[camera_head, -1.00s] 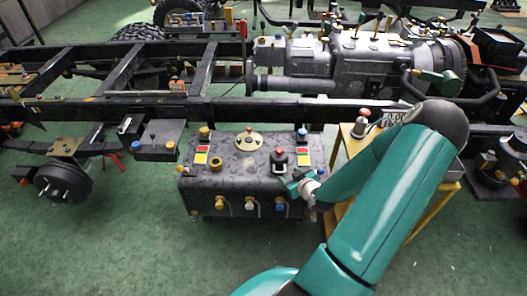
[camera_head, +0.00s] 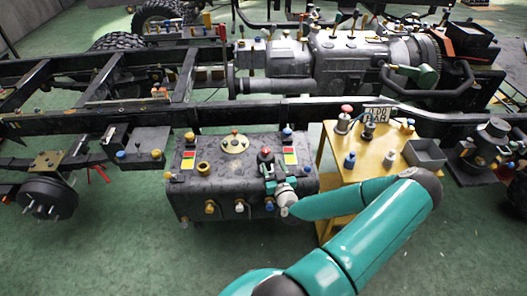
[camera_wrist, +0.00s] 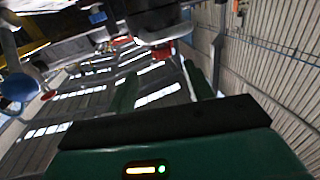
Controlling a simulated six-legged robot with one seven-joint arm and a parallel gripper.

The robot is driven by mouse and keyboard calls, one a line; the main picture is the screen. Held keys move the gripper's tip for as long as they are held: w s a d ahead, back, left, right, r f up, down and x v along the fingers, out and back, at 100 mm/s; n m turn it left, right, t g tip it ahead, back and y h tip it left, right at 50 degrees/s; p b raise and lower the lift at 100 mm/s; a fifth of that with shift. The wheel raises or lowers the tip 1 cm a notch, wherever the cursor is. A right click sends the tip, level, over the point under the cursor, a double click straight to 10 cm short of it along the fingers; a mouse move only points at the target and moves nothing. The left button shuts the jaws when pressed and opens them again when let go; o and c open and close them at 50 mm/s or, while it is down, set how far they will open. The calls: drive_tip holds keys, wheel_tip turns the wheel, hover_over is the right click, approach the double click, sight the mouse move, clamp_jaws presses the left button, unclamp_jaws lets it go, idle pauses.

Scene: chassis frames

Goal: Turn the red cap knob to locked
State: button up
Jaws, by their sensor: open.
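The red cap knob (camera_head: 265,155) stands on top of the dark grey tank (camera_head: 225,190), right of centre in the head view. It has a red top on a dark body, beside a red, yellow and green label (camera_head: 290,156). My gripper (camera_head: 269,177) is at the tank's top front edge, just in front of and below the knob. It is open. It overlaps the knob's lower part in the picture, and I cannot tell whether they touch. The wrist view shows my green gripper body at the bottom, and I cannot make out the knob there.
Other caps, a round brass plate (camera_head: 235,143) and a second label (camera_head: 188,160) share the tank top. The chassis rail (camera_head: 230,112) runs behind. A yellow table (camera_head: 375,155) with several fittings and a grey bin (camera_head: 424,153) stands to the right. Green floor lies in front.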

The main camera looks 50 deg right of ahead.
sight(267, 154)
drive_tip(key=x, duration=0.9)
drive_tip(key=shift+w, duration=0.2)
drive_tip(key=c, duration=1)
